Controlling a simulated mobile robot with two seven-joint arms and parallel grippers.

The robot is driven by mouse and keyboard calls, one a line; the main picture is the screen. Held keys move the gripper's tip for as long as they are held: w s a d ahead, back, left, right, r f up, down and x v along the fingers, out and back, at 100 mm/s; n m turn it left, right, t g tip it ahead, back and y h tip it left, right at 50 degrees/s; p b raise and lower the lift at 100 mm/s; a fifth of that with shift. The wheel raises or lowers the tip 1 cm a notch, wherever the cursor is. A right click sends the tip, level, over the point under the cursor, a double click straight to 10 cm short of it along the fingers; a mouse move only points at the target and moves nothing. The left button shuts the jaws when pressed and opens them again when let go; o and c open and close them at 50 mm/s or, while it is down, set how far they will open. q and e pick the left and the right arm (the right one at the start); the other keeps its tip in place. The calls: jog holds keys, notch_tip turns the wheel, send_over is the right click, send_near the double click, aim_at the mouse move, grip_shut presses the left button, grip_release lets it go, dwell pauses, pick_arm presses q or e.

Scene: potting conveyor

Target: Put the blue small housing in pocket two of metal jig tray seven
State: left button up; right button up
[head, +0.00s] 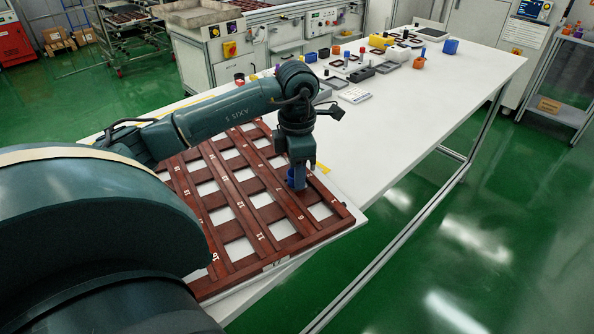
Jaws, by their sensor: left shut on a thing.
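A reddish-brown slatted jig tray (262,237) with rows of pale square openings and small white numbers lies at the near end of the white table. My left gripper (297,183) points down over the right part of the tray. It is shut on the blue small housing (292,181), of which only a small part shows between the fingers. The housing is low, at or just above the tray's slats; I cannot tell whether it touches them or which pocket is under it. My right gripper is not in view.
Several small coloured housings and dark blocks (362,74) stand farther back on the white table (415,115). A white labelled card (355,95) lies nearer. The table's right side between them and the tray is clear. My left arm hides part of the tray.

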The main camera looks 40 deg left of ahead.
pick_arm(q)
jog(key=shift+f, duration=0.25)
jog(key=shift+f, duration=0.1)
jog(key=o, duration=0.7)
jog(key=shift+c, duration=0.2)
jog(key=shift+r, duration=0.25)
notch_tip(320, 180, up, 12)
jog(key=p, duration=0.1)
jog(key=shift+p, duration=0.3)
jog(key=shift+f, duration=0.15)
